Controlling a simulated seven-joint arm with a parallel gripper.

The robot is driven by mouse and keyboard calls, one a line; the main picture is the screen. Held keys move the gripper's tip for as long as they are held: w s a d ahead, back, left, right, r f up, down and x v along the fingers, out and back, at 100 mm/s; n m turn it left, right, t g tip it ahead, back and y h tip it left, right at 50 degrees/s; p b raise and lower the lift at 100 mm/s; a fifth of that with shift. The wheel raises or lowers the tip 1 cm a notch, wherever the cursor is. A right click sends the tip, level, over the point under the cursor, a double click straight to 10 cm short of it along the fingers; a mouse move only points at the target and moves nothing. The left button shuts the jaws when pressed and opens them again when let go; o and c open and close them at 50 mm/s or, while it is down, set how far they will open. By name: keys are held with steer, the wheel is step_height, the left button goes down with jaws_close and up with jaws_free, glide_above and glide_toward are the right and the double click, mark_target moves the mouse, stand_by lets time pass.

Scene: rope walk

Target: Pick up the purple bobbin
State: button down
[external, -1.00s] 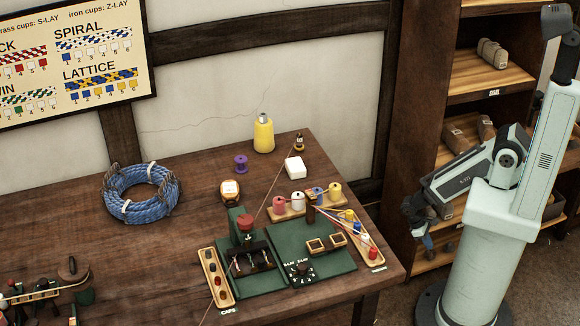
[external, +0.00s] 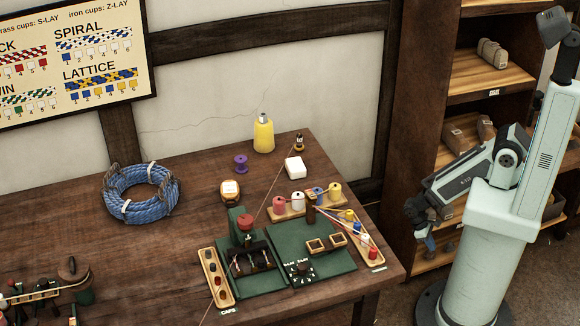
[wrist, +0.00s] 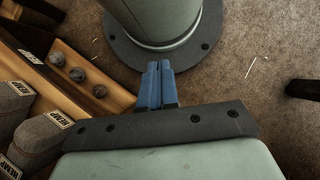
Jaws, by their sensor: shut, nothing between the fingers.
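The purple bobbin (external: 241,164) stands upright on the wooden table, toward the back, between the blue rope coil and the yellow bottle. My gripper (external: 430,242) is well to the right of the table, low beside my base and in front of the shelf. In the wrist view its blue fingers (wrist: 156,72) are pressed together with nothing between them. The bobbin is not in the wrist view.
A yellow bottle (external: 263,135), a white block (external: 295,168) and an orange-and-white item (external: 230,191) stand around the bobbin. A blue rope coil (external: 141,193) lies to the left. A green board (external: 330,262) with spools fills the front right. Shelves (external: 490,80) stand behind my arm.

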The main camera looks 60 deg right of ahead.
steer(key=c, duration=1.8)
jaws_free()
steer(key=shift+c, duration=0.2)
steer(key=o, duration=1)
steer(key=shift+c, duration=0.2)
